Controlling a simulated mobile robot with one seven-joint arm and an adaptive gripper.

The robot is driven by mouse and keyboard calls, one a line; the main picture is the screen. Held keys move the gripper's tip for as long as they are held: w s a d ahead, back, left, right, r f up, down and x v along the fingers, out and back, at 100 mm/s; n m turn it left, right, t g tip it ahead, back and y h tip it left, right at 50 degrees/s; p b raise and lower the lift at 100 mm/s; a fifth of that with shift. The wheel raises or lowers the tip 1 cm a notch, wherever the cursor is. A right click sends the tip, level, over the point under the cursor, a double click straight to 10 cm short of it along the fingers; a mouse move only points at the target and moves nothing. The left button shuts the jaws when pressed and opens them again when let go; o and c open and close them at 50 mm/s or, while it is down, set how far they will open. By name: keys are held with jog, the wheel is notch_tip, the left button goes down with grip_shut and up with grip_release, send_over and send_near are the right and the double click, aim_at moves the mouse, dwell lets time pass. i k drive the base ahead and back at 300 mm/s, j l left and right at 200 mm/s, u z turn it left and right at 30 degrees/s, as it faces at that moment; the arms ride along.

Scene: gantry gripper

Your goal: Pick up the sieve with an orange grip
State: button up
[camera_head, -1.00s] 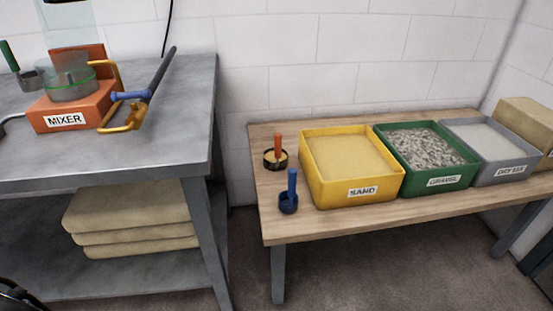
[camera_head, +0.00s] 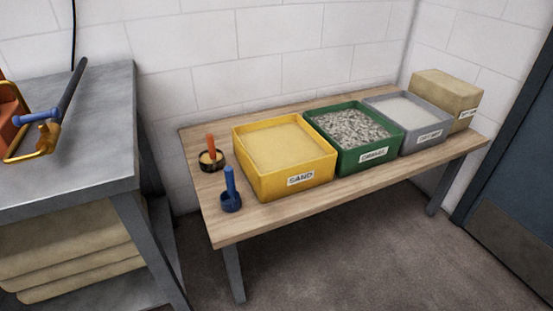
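The sieve with an orange grip (camera_head: 210,160) stands on the left end of the wooden table (camera_head: 290,214), near its back left corner. It has a dark round rim with a tan inside, and its orange grip points up. A blue-handled scoop or cup (camera_head: 230,199) stands in front of it, close to the table's left edge. My gripper is not in view, so its place relative to the sieve does not show.
A yellow SAND bin (camera_head: 296,181), a green GRAVEL bin (camera_head: 374,156) and a grey bin (camera_head: 424,138) stand right of the sieve. A tan block (camera_head: 447,92) sits at the far end. A grey metal bench (camera_head: 85,135) is at left. Open floor (camera_head: 400,260) lies in front.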

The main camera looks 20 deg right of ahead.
aim_at(210, 148)
jog(key=z, duration=0.4)
jog(key=i+j+z, duration=0.1)
jog(key=z, duration=0.35)
jog(key=j+z, duration=0.15)
jog(key=z, duration=0.25)
jog(key=j+z, duration=0.1)
jog(key=z, duration=0.3)
jog(key=j, duration=0.35)
jog(key=i+j, duration=0.1)
jog(key=j, duration=0.25)
